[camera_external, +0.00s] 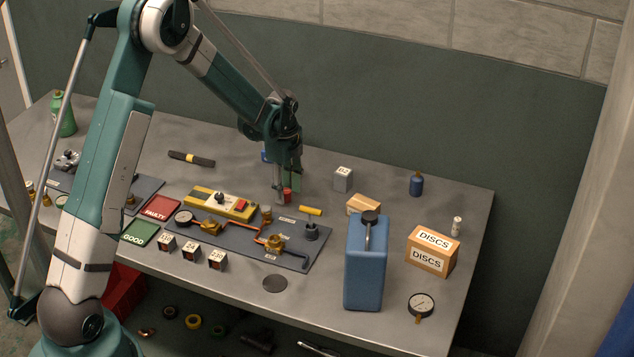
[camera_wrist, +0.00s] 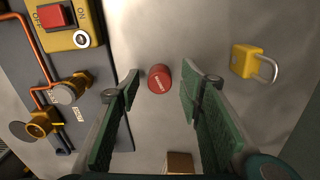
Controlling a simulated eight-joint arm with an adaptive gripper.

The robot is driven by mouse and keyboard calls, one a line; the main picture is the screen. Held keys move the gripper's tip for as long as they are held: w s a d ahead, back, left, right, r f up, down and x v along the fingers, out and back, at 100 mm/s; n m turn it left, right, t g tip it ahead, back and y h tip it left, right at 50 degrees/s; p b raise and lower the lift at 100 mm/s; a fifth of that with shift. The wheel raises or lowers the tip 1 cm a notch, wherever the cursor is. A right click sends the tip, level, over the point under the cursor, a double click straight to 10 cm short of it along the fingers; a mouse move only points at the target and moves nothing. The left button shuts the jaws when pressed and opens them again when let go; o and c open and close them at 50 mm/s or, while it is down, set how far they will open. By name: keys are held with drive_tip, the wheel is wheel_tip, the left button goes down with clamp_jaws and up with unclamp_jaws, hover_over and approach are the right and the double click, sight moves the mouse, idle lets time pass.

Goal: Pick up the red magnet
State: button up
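In the external view the magnet (camera_external: 287,196) shows at the lower end of my gripper (camera_external: 284,189), partly hidden by the fingers. In the wrist view my gripper (camera_wrist: 161,92) is open, one finger left and one right of the magnet. Nothing is held.
A yellow switch box (camera_wrist: 72,22) and brass valves with copper pipe (camera_wrist: 70,88) lie left in the wrist view. A yellow padlock (camera_wrist: 247,62) lies right. A small cardboard box (camera_external: 363,205) and a blue jug (camera_external: 365,262) stand right of my gripper.

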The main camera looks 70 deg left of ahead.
sight(286, 190)
drive_tip(key=shift+f, duration=0.4)
drive_tip(key=c, duration=1)
drive_tip(key=shift+r, duration=0.15)
drive_tip(key=shift+r, duration=4.9)
